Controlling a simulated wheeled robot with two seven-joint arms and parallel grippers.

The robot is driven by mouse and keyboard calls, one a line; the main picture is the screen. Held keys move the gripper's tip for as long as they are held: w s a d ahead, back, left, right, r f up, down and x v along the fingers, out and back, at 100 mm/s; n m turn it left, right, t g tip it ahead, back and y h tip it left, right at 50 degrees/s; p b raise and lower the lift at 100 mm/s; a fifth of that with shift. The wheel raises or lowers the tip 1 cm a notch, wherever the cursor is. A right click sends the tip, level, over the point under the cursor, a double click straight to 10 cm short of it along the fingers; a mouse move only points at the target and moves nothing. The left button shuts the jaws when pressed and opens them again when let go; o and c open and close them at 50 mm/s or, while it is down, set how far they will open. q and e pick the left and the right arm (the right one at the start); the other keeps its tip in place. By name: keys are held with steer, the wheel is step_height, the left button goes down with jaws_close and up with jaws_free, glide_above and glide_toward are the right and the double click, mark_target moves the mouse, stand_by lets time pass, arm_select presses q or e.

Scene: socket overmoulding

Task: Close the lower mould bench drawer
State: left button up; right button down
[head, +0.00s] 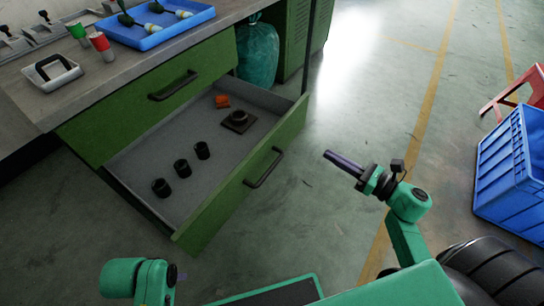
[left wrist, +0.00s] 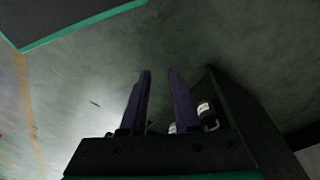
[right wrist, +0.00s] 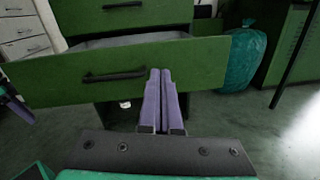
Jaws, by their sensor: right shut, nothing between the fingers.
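The lower mould bench drawer (head: 217,211) is pulled well out of the green bench. Its dark bar handle (head: 263,168) is on the green front, which also shows in the right wrist view (right wrist: 60,75). My right gripper (head: 328,155) is shut and empty, apart from the drawer front and pointing towards it. In the right wrist view its fingertips (right wrist: 160,72) overlap the front just right of the handle (right wrist: 113,76).
The drawer holds several dark round parts (head: 181,168) and an orange piece (head: 222,101). The upper drawer (head: 130,115) is shut. A teal bag (head: 258,50) stands beside the bench. Blue crates (head: 505,165) and a red stool (head: 520,95) are at the right. Floor before the drawer is clear.

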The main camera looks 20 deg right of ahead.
mark_target(276, 132)
steer(key=w+a+n, duration=0.1)
steer(key=w+a, duration=0.2)
steer(key=w+a+n, duration=0.1)
steer(key=w+a, duration=0.2)
steer(key=a, duration=0.1)
steer(key=w+a+n+g+y, duration=0.1)
steer(key=w+a, duration=0.2)
steer(key=w, duration=0.1)
steer(key=shift+a+r, duration=0.2)
steer(key=shift+r, duration=0.15)
arm_select(q)
steer(key=shift+s+r, duration=0.25)
steer(key=shift+r, duration=0.4)
arm_select(e)
steer(key=shift+w+a, duration=0.1)
